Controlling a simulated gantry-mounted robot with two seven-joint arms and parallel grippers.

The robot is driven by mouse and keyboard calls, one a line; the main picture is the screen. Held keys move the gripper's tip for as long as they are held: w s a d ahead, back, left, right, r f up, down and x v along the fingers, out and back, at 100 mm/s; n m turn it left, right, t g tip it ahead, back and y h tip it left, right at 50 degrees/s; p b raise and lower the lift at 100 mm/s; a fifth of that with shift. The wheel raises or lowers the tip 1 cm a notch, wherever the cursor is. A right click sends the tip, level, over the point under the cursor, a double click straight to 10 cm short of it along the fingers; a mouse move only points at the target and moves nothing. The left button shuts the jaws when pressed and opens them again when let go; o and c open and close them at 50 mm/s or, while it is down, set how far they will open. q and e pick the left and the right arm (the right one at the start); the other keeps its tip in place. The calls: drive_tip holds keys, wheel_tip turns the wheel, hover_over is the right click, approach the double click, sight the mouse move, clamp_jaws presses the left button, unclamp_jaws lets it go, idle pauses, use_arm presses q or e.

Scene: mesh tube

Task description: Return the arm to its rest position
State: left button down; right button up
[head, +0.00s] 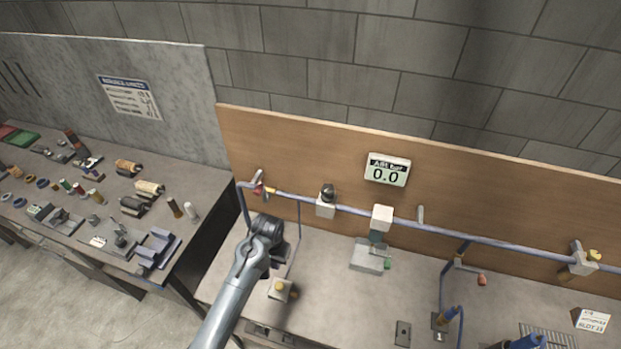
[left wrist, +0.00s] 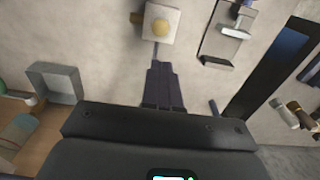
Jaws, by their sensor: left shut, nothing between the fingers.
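My left arm comes in from the bottom of the head view, over the left part of the bench. My left gripper (head: 274,268) points down at the bench and is partly hidden behind my own wrist. In the left wrist view its dark fingers (left wrist: 163,72) are together, with nothing between them. Their tips are close in the picture to a pale block with a round yellow button (left wrist: 160,25). This block also shows in the head view (head: 280,289), just below and right of the gripper. Whether they touch, I cannot tell. My right gripper is in neither view.
A blue-grey pipe (head: 470,237) with fittings runs along the wooden backboard (head: 300,148). A display (head: 387,170) there reads 0.0. A grey box (head: 368,258) stands mid-bench. A side table (head: 100,215) at left holds many small parts. The bench right of the gripper has bare room.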

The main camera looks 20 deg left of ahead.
use_arm(q)
drive_tip(key=s+f+g, duration=0.2)
drive_tip(key=s+f, duration=0.8)
drive_tip(key=s, duration=0.4)
drive_tip(key=s+r+m+y, duration=0.1)
drive_tip(key=s+r, duration=0.1)
drive_tip(key=s, duration=1)
drive_tip(key=d+r+m+t, duration=0.1)
drive_tip(key=d+r+t, duration=0.1)
drive_tip(key=r, duration=0.7)
drive_tip(key=d+r+m+t+h, duration=0.1)
drive_tip(key=d+r+t, duration=0.2)
drive_tip(key=r, duration=0.5)
drive_tip(key=shift+d+r+p, duration=0.35)
drive_tip(key=shift+d, duration=0.05)
drive_tip(key=shift+f, duration=0.15)
